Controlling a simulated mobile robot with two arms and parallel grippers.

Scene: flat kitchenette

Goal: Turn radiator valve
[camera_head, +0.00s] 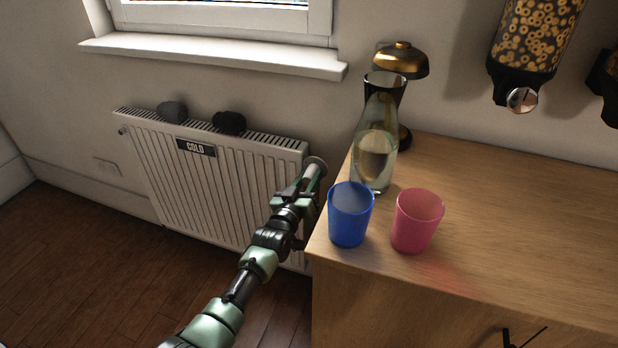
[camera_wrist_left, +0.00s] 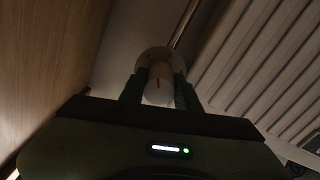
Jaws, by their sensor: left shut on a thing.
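The white ribbed radiator (camera_head: 205,180) hangs on the wall under the window, with a dark sign reading "COLD" (camera_head: 196,147) on its front. It also shows at the right of the left wrist view (camera_wrist_left: 265,70). The pale radiator valve (camera_head: 315,167) is at the radiator's right end, close to the wooden counter. My left gripper (camera_head: 302,188) reaches it from the front. In the left wrist view the two dark fingers (camera_wrist_left: 160,92) are shut around the white valve knob (camera_wrist_left: 158,84), which has a small reddish mark. My right gripper is not in view.
A wooden counter (camera_head: 500,200) stands right beside the valve. Two dark lumps (camera_head: 229,122) lie on the radiator.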

